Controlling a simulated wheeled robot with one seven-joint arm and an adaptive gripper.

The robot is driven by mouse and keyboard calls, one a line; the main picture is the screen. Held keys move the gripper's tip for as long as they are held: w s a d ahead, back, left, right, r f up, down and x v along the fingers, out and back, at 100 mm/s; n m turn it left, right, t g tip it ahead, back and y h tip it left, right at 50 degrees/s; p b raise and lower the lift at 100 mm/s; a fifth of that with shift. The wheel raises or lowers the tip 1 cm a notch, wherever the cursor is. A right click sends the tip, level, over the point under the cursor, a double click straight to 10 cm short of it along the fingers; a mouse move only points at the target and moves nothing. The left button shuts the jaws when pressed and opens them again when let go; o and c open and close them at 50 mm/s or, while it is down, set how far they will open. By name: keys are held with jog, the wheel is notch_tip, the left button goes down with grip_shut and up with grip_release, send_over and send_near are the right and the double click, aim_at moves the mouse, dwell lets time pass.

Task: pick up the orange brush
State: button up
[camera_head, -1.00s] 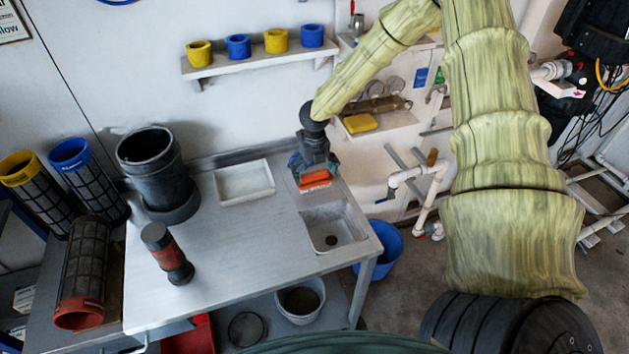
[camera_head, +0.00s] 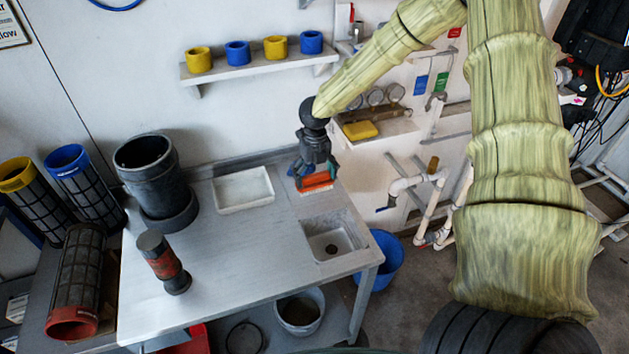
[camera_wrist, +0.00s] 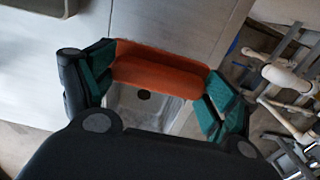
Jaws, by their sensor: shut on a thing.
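The orange brush (camera_head: 317,180) is at the back right of the metal bench, behind the sink, in the head view. In the wrist view the orange brush (camera_wrist: 158,72) spans the space between my green-padded fingertips. My gripper (camera_head: 314,172) points down and is shut on the brush from both ends; it also shows in the wrist view (camera_wrist: 156,82). The brush's pale underside shows just below the orange body in the head view. I cannot tell whether it touches the bench or hangs slightly above it.
The sink (camera_head: 333,238) lies in front of the brush. A white tray (camera_head: 243,189) is to its left. A black bucket (camera_head: 157,182) and a dark red-banded cylinder (camera_head: 164,262) stand further left. A wall shelf (camera_head: 258,68) holds yellow and blue rings. The bench middle is clear.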

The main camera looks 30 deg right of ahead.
jog(key=s+a+r+b, duration=0.1)
jog(key=s+a+b, duration=0.2)
jog(key=s, duration=1)
jog(key=a, duration=0.3)
jog(key=shift+s+r+b, duration=0.15)
jog(key=shift+s+b, duration=0.15)
jog(key=shift+s, duration=0.05)
jog(key=o, duration=0.5)
jog(key=shift+c, duration=1.3)
